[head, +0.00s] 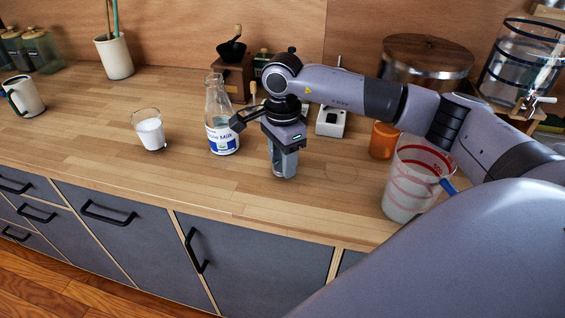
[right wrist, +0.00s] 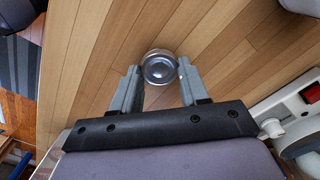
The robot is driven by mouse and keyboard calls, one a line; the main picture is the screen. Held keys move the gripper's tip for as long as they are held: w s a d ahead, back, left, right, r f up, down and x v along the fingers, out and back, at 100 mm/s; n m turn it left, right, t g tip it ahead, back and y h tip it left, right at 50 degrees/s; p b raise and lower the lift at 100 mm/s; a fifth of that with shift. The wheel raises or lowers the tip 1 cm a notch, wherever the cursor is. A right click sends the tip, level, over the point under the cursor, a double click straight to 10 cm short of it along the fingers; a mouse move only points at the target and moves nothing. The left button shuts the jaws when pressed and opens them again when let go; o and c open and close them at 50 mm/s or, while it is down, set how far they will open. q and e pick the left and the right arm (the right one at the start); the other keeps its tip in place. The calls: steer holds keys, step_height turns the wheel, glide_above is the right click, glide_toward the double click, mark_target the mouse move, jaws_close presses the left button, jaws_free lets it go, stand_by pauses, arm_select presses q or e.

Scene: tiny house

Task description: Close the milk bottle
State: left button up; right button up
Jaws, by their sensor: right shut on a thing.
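The milk bottle (head: 219,122) is clear glass with a blue and white label and stands upright on the wooden counter. Its narrow mouth (head: 214,78) shows no lid on it. My right gripper (head: 284,170) points down just right of the bottle, apart from it, low over the counter. In the right wrist view my right gripper (right wrist: 159,75) has its two fingertips on either side of a small round metallic lid (right wrist: 160,67) and is shut on it. The lid is hidden or too small to tell in the head view. My left gripper is not in view.
A glass of milk (head: 149,131) stands left of the bottle. A coffee grinder (head: 234,72) is behind it. A measuring jug (head: 409,185) and an orange jar (head: 383,140) stand to the right. The counter's front strip (head: 235,193) is clear.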

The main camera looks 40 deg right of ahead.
step_height(320, 180, up, 19)
stand_by(0.6)
steer(key=s+a+f+n, duration=0.2)
steer(key=a+f+n, duration=0.1)
steer(key=f+n, duration=0.2)
steer(key=s+a+f+n, duration=0.2)
steer(key=a+f+n, duration=0.1)
steer(key=f+n, duration=0.3)
steer(key=s+a+f+n, duration=0.2)
steer(key=a+f+n, duration=0.1)
steer(key=f+n, duration=0.3)
steer(key=shift+s+f+n, duration=0.1)
steer(key=shift+f+n, duration=0.1)
steer(key=shift+n, duration=0.6)
